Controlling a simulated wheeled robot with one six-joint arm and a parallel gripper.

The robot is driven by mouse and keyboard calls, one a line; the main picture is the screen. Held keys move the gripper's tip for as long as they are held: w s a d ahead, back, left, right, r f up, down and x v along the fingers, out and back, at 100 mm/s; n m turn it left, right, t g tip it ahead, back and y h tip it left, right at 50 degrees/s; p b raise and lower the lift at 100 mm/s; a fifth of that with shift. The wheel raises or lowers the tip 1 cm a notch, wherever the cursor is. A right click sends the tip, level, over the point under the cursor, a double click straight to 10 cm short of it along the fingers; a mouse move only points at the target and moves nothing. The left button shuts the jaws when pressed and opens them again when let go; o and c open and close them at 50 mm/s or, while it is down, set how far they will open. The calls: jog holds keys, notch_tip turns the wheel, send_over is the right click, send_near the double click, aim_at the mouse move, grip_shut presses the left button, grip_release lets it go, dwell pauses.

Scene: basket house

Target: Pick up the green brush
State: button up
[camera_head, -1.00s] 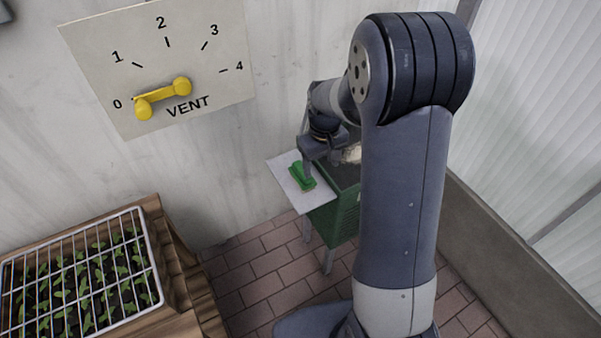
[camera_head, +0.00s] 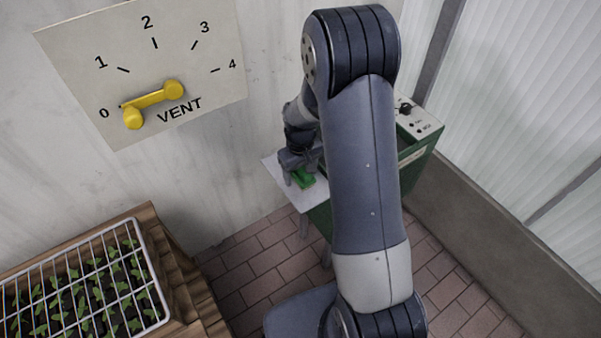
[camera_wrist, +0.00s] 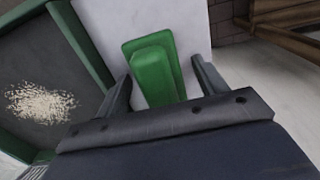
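The green brush (camera_head: 303,179) lies on a pale side shelf (camera_head: 275,168) of a green machine. In the wrist view the brush (camera_wrist: 153,70) shows its green block and raised handle on the white surface. My gripper (camera_wrist: 160,85) is open, with one finger on each side of the brush and a visible gap to each. In the head view my gripper (camera_head: 297,172) is right above the brush and hides part of it. I cannot tell how far the fingertips are above the shelf.
The green machine (camera_head: 415,160) has a control panel (camera_head: 415,120). Its dark tray (camera_wrist: 45,60) holds a pile of pale grains (camera_wrist: 40,103). A vent dial board (camera_head: 150,70) with a yellow lever hangs on the wall. A gridded seedling tray (camera_head: 85,290) stands at the lower left.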

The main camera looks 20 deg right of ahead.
jog(key=c, duration=1)
notch_tip(320, 180, up, 10)
jog(key=shift+r+p, duration=0.1)
jog(key=shift+p, duration=0.2)
jog(key=o, duration=0.5)
jog(key=c, duration=0.4)
